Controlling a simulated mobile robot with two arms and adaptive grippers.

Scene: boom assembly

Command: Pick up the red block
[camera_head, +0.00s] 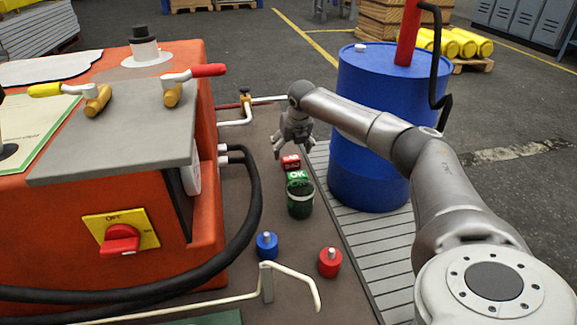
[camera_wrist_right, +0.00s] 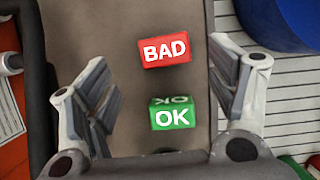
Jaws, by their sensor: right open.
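The red block (camera_head: 291,161), marked "BAD", lies on the brown surface in the head view, just beyond a green block (camera_head: 297,177) marked "OK". In the right wrist view the red block (camera_wrist_right: 165,50) is at the top centre, apart from the green block (camera_wrist_right: 172,113) below it. My right gripper (camera_head: 290,146) is open and empty, above and near the red block. In the wrist view its fingers (camera_wrist_right: 160,90) stand to either side of the blocks, with the green block more between them than the red one. My left gripper does not show.
A dark green cup (camera_head: 300,201) stands close to the green block. Blue (camera_head: 267,245) and red (camera_head: 330,262) knobbed pieces stand nearer. An orange machine (camera_head: 120,190) with black hoses is at left. A blue barrel (camera_head: 375,130) stands right of the gripper.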

